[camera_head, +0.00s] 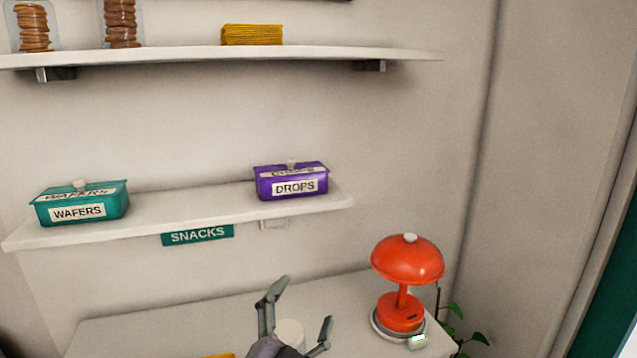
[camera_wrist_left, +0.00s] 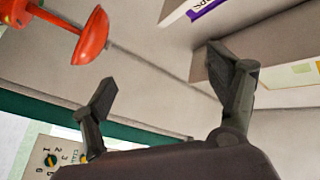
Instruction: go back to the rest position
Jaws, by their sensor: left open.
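My left gripper (camera_head: 297,309) is open and empty in the head view, above the white surface at the bottom, left of the red lamp. In the left wrist view its two fingers (camera_wrist_left: 168,92) are spread apart with nothing between them. My right gripper is in neither view.
A red lamp (camera_head: 407,260) stands on a white counter (camera_head: 180,330), with a plant (camera_head: 455,335) at right. A teal WAFERS box (camera_head: 80,205) and a purple DROPS box (camera_head: 291,181) sit on the SNACKS shelf (camera_head: 180,216). An upper shelf (camera_head: 200,57) holds jars and a yellow stack.

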